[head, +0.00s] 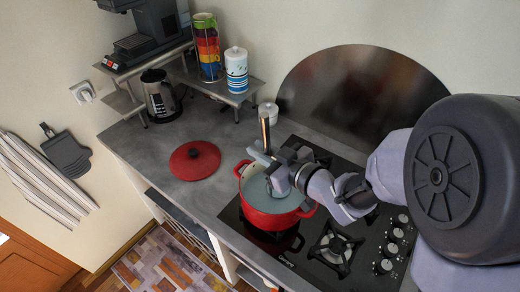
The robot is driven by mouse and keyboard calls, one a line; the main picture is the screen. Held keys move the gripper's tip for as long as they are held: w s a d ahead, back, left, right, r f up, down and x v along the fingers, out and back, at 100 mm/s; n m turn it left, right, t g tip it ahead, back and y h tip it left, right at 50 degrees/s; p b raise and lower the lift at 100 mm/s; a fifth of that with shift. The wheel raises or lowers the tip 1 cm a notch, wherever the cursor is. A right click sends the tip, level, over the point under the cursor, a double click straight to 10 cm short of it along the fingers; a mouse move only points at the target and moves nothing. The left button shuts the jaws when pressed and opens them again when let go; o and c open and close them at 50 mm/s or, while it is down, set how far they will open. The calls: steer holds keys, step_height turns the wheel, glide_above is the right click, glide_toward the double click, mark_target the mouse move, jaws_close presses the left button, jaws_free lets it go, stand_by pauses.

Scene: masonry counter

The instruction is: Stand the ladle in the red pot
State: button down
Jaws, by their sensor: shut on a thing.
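The red pot (270,219) stands open on the left part of the black hob, with a pale grey-blue interior. The ladle (265,132) shows as a thin, nearly upright handle with a brown upper part, rising above the pot's back rim. My gripper (264,158) is shut on the ladle's handle, over the back of the pot. My wrist and gripper cover part of the pot's opening.
A red lid (195,160) lies on the grey counter left of the pot.

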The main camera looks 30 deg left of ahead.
steer(key=shift+f, duration=0.35)
steer(key=c, duration=1.3)
jaws_free()
steer(key=shift+d, duration=0.1)
steer(key=b+v, duration=0.4)
steer(key=v, duration=1.3)
steer(key=shift+s+d, duration=0.1)
steer(key=shift+d, duration=0.05)
